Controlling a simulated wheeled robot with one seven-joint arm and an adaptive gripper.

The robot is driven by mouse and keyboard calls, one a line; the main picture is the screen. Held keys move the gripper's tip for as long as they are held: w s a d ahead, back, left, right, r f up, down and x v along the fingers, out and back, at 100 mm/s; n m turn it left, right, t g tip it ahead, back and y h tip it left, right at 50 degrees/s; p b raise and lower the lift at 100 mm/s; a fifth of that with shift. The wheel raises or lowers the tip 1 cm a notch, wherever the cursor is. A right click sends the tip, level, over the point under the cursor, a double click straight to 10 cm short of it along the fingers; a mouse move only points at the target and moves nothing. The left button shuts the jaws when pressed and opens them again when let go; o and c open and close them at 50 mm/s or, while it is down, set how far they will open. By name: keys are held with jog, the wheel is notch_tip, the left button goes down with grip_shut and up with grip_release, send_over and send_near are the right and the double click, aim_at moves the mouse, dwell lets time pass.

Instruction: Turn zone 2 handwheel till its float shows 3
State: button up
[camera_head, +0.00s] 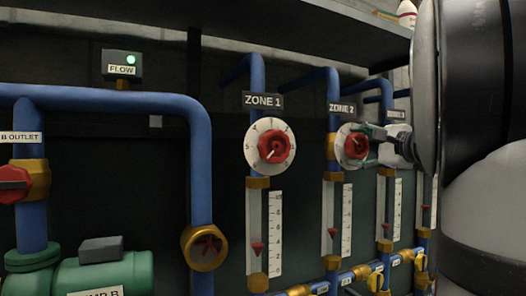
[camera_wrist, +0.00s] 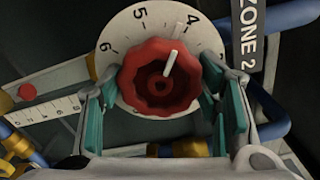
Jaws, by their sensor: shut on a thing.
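The zone 2 handwheel (camera_head: 356,146) is red, on a white numbered dial (camera_head: 343,158).
The zone 1 handwheel (camera_head: 273,146) and its gauge (camera_head: 275,235) stand to the left. A third zone column is partly hidden behind my arm at right. Blue pipes (camera_head: 200,160), a green pump (camera_head: 100,275) and an overhead shelf (camera_head: 250,22) surround the panel.

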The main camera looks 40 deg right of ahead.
jog(key=o, duration=1.2)
jog(key=v, duration=1.2)
jog(key=shift+f, duration=0.1)
